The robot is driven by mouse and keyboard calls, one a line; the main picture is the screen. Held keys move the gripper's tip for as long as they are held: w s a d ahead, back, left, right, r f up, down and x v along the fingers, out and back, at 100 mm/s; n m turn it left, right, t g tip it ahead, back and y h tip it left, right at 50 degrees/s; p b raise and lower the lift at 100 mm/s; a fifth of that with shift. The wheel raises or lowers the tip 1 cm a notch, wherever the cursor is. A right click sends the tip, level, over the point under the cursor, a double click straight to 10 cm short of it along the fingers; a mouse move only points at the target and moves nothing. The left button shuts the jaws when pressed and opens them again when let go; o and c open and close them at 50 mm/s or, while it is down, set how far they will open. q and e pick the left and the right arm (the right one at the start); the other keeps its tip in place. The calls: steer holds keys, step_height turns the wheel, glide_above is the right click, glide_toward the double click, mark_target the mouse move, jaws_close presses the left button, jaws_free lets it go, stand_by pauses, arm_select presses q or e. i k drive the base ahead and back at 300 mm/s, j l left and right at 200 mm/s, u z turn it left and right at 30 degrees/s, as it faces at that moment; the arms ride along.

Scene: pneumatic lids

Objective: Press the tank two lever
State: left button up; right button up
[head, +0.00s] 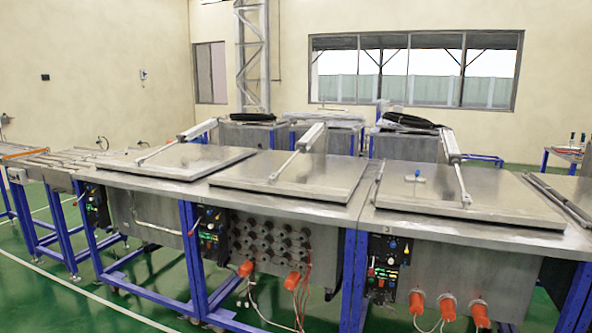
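Three steel tanks stand in a row, each with a flat closed lid and a pneumatic cylinder above it. The middle tank has a lid (290,172), a cylinder (311,137) and a control panel (211,238) on its front left. A small light lever-like part (195,227) shows at that panel's left edge; it is too small to tell its position. The right tank's panel (383,265) seems to carry a 3. The left tank's panel (95,205) is partly shown. Neither of my grippers is in view.
Orange plugs (292,280) with hanging cables stick out below the middle tank. More orange plugs (447,308) are on the right tank. Blue frame legs (192,255) stand between tanks. Green floor (75,305) is open at the front left.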

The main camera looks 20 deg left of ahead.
mark_target(191, 233)
steer(key=u, duration=1.3)
steer(key=i+l+z, duration=0.15)
steer(key=i, duration=0.6)
steer(key=i+z, duration=0.15)
steer(key=i, duration=0.6)
steer(key=i+j+z, duration=0.1)
steer(key=i, duration=0.65)
steer(key=i+j+z, duration=0.15)
steer(key=i, duration=0.6)
